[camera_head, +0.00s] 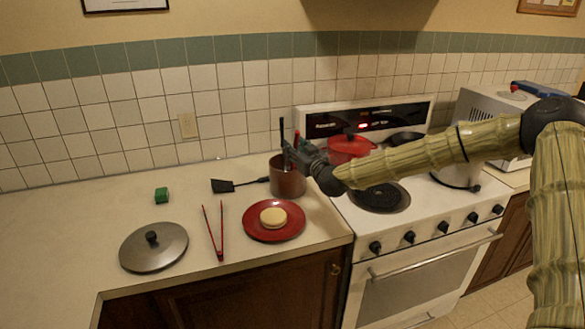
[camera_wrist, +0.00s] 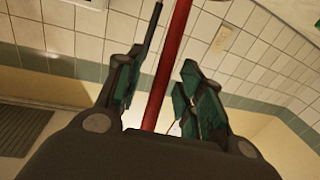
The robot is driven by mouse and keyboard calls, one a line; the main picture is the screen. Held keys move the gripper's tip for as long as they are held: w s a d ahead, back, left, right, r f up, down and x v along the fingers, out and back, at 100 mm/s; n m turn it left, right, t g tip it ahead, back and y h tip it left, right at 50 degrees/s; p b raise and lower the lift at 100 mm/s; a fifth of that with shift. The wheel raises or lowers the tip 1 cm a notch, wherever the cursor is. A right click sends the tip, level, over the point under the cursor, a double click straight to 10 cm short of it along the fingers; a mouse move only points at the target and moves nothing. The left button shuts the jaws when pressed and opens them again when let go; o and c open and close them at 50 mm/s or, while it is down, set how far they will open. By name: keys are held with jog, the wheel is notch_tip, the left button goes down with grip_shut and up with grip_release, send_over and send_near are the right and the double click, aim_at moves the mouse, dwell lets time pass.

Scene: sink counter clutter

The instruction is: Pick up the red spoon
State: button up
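The red spoon shows in the head view as a short red handle (camera_head: 296,140) rising above a brown pot (camera_head: 288,184); its lower part is hidden. In the wrist view the long red handle (camera_wrist: 168,68) runs between the fingers of my gripper (camera_wrist: 160,98), with a visible gap on the right finger's side. My gripper also shows in the head view (camera_head: 292,150), just above the pot's rim. Its fingers are apart. I cannot tell whether the left finger touches the handle.
A black utensil handle (camera_head: 281,130) stands beside the red one. A red pot (camera_head: 346,151) sits on the stove right of my gripper.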

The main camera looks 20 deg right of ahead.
grip_shut()
jog(key=shift+r, duration=0.1)
